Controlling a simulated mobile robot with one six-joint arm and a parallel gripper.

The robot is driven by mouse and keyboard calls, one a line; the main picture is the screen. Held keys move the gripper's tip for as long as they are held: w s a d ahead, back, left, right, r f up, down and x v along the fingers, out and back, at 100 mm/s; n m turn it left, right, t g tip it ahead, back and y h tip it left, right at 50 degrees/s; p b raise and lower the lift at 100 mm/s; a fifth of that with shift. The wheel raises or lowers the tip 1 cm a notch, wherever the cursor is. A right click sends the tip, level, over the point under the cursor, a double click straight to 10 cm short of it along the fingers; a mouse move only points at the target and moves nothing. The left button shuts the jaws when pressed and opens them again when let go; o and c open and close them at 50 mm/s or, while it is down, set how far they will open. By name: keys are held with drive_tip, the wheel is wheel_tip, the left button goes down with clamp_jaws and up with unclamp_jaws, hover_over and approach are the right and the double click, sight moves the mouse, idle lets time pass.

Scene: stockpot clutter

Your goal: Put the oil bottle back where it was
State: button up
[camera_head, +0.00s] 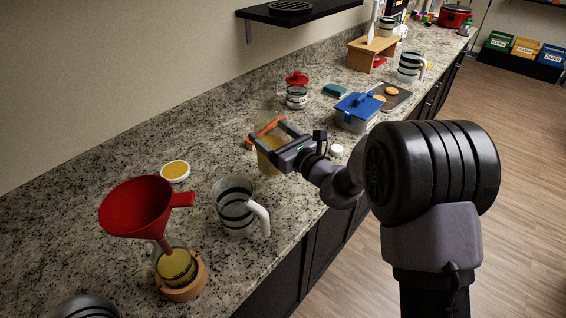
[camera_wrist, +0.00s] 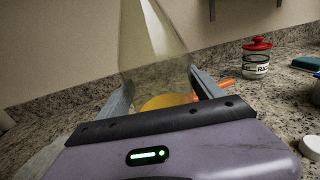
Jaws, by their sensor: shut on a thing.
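The oil bottle (camera_head: 268,158) is a clear glass bottle with yellow oil in its lower part. It is upright at the middle of the granite counter, and I cannot tell whether its base touches the counter. My gripper (camera_head: 266,138) is shut on it, with one finger on each side. In the wrist view the bottle (camera_wrist: 155,45) rises between the fingers of my gripper (camera_wrist: 163,92), and its lower end is hidden behind the gripper body. An orange-handled thing (camera_head: 262,131) lies just behind the bottle.
A red funnel (camera_head: 137,207) stands in a jar (camera_head: 175,266) at the front left. A striped pitcher (camera_head: 235,207) and a yellow-topped lid (camera_head: 175,171) are nearby. A red-lidded jar (camera_head: 297,96), a blue-lidded container (camera_head: 356,112) and a white cap (camera_head: 336,150) lie toward the right.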

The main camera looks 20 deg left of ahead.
wheel_tip(320, 180, down, 6)
drive_tip(key=shift+r+b, duration=0.1)
drive_tip(key=shift+b, duration=0.8)
drive_tip(key=shift+r, duration=0.1)
drive_tip(key=o, duration=2.1)
drive_tip(key=shift+f, duration=0.2)
drive_tip(key=shift+r, duration=0.1)
